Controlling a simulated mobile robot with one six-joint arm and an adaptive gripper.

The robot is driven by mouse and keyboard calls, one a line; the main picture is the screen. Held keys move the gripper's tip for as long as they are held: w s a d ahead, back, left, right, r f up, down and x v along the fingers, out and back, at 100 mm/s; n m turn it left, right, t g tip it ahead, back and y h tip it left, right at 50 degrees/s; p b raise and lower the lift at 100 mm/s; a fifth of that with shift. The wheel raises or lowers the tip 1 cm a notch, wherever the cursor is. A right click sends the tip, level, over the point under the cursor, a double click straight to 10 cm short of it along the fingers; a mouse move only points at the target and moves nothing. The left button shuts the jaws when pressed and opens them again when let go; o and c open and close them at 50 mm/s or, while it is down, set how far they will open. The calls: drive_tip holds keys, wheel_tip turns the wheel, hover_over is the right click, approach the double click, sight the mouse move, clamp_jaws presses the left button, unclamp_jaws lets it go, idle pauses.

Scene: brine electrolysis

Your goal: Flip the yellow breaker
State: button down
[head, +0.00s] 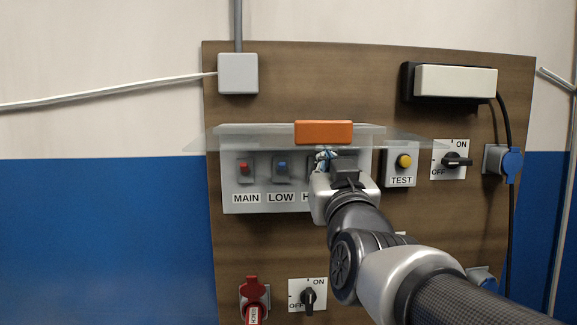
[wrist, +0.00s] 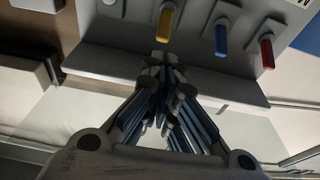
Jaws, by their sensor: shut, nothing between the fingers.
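The yellow breaker (wrist: 166,22) is a yellow lever on the grey breaker box (head: 283,206). In the wrist view its tip points toward my gripper (wrist: 160,62), whose fingers are closed together and empty. The fingertips look close to the lever; I cannot tell whether they touch. In the head view my gripper (head: 324,160) is at the right part of the box and hides the yellow breaker and most of its label. The blue breaker (head: 282,166) above LOW and the red breaker (head: 244,168) above MAIN are visible to its left.
A clear cover with an orange handle (head: 323,132) is swung up, sticking out above the breakers and close over my gripper. To the right are a yellow TEST button (head: 404,161) and a black rotary switch (head: 456,160). A red plug (head: 254,296) is below.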

drive_tip(key=x, duration=0.4)
drive_tip(key=shift+s+f+b, duration=0.15)
drive_tip(key=shift+f+b, duration=0.05)
drive_tip(key=shift+b, duration=0.15)
